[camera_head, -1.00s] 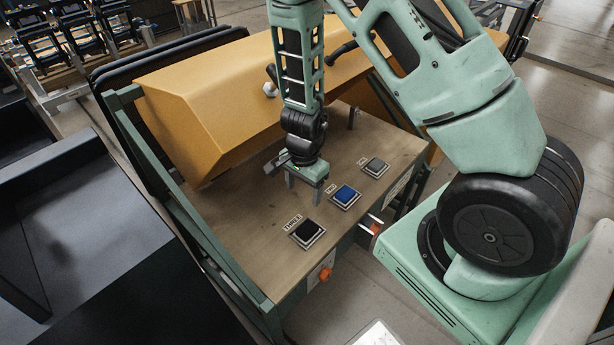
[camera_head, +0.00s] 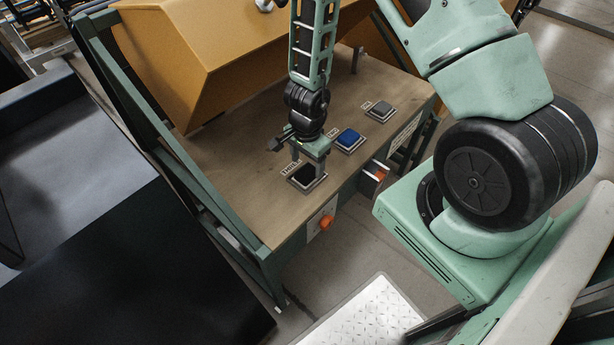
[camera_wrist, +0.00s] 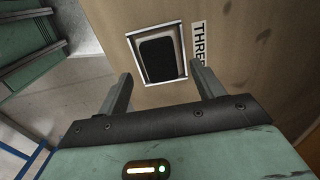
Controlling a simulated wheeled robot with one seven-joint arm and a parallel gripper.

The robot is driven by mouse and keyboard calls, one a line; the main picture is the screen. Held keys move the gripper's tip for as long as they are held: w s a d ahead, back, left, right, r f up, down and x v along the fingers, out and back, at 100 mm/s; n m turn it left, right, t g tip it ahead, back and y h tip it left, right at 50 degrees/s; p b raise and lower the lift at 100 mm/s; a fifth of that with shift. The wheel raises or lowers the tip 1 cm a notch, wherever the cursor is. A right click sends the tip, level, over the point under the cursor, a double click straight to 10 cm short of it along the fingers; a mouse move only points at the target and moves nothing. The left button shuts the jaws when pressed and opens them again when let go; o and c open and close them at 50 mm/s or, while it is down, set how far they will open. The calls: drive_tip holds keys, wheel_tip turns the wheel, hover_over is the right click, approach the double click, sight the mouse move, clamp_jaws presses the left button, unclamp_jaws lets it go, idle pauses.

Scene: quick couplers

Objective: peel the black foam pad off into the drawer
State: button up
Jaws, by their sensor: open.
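The black foam pad (camera_head: 306,175) sits in a light square frame on the table's near edge; it also shows in the wrist view (camera_wrist: 158,58) beside a label starting "THRE". My gripper (camera_head: 310,166) points down just over this pad and partly hides it. In the wrist view my gripper (camera_wrist: 160,72) is open and empty, its fingers spread toward either side of the frame. I cannot tell whether a fingertip touches. What looks like the drawer (camera_head: 371,184) sticks out of the table's front, right of the pad, with an orange part on it.
A blue pad (camera_head: 348,138) and a grey pad (camera_head: 380,110) sit in similar frames farther right. A yellow-orange housing (camera_head: 215,55) stands at the back of the table. An orange knob (camera_head: 326,222) is on the front panel. The left tabletop is clear.

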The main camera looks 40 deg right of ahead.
sight(307, 172)
drive_tip(key=shift+f+b, duration=0.5)
drive_tip(key=shift+f, duration=1.15)
drive_tip(key=c, duration=1.2)
drive_tip(key=shift+r+p, duration=1.3)
drive_tip(key=shift+p, duration=0.05)
wheel_tip(307, 172, up, 4)
drive_tip(key=p, duration=0.4)
